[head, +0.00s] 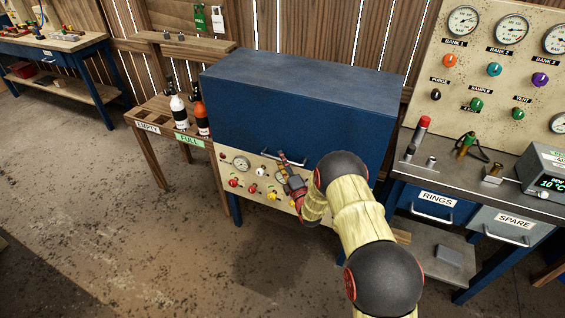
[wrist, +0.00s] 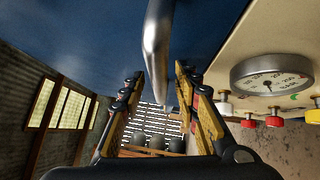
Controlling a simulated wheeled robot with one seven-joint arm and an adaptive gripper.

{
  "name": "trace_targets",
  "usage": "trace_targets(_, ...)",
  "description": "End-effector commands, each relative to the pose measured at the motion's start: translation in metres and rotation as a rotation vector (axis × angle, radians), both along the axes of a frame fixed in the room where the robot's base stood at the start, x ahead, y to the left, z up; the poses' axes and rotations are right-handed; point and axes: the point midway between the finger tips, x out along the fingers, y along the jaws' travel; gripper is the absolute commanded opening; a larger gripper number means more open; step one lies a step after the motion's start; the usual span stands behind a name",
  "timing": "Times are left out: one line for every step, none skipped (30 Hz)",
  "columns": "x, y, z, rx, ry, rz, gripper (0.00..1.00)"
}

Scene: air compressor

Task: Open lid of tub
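A large blue box-shaped cover (head: 300,105), which I take to be the tub's lid, is shut above a cream control panel (head: 262,190). A metal bar handle (head: 270,153) runs along the cover's lower front edge. My gripper (head: 284,160) is at this handle, partly overlapping it in the head view. In the wrist view, my gripper (wrist: 158,95) is open, with a finger on each side. The silver handle (wrist: 157,50) comes down from the blue surface into the gap between them. I cannot tell whether either finger touches it.
The panel's gauge (wrist: 272,75) and knobs lie close to my gripper. A wooden stand (head: 160,120) with two bottles is left of the cover. A bench (head: 480,190) with drawers and a gauge board is at right. The floor (head: 130,230) at front left is clear.

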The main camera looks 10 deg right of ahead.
Motion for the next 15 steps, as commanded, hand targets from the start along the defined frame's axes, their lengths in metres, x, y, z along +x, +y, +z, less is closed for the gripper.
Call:
trace_targets(0.0003, 0.0001, -0.0002, 0.0, 0.0, 0.0, 0.32)
trace_targets(0.0003, 0.0, -0.0002, 0.0, 0.001, 0.0, 0.32)
trace_targets(0.0002, 0.0, -0.0001, 0.0, 0.001, 0.0, 0.32)
trace_targets(0.0002, 0.0, 0.0, 0.0, 0.001, 0.0, 0.32)
trace_targets(0.0001, 0.0, 0.0, 0.0, 0.001, 0.0, 0.32)
trace_targets(0.0001, -0.0001, 0.0, 0.0, 0.001, 0.0, 0.32)
trace_targets(0.0001, -0.0001, 0.0, 0.0, 0.001, 0.0, 0.3)
trace_targets(0.0, -0.0001, 0.0, 0.0, 0.001, 0.0, 0.28)
trace_targets(-0.0001, -0.0001, -0.0001, 0.0, 0.001, 0.0, 0.26)
trace_targets(0.0, -0.0001, -0.0001, 0.0, 0.001, 0.0, 0.24)
trace_targets(-0.0001, -0.0001, -0.0001, 0.0, 0.001, 0.0, 0.23)
trace_targets(-0.0001, -0.0001, -0.0001, 0.0, 0.001, 0.0, 0.2)
trace_targets(-0.0001, -0.0003, -0.0002, 0.0, 0.001, 0.0, 0.18)
trace_targets(-0.0001, -0.0003, -0.0002, 0.0, 0.001, 0.0, 0.17)
trace_targets(-0.0001, -0.0003, -0.0002, 0.0, 0.001, 0.0, 0.15)
